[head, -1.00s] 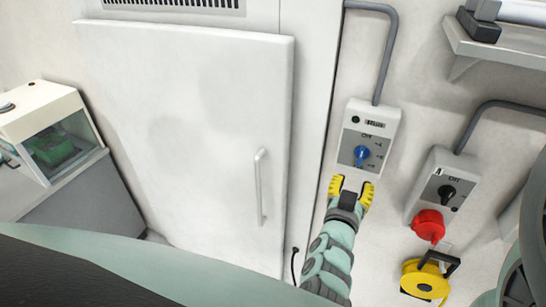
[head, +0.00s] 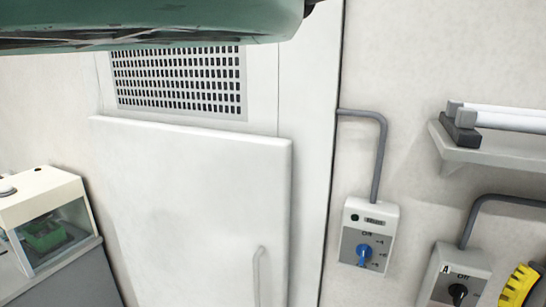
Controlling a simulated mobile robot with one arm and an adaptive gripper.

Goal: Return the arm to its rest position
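Only part of my gripper shows in the head view. A yellow ridged finger pad (head: 520,286) is at the lower right edge, cut off by the frame and close to the camera. The other finger is out of view, so I cannot tell whether the gripper is open or shut or whether it holds anything. A dark green link of my arm (head: 150,28) crosses the top left, near the camera. The pad appears beside the lower wall switch box (head: 442,284). I cannot tell the gap between them.
A white cabinet door (head: 190,205) with a handle stands below a vent grille (head: 180,82). A switch box with a blue knob (head: 377,218) is on the wall. A shelf (head: 490,153) with white tubes juts out at right. A glass-fronted box (head: 45,225) stands at left.

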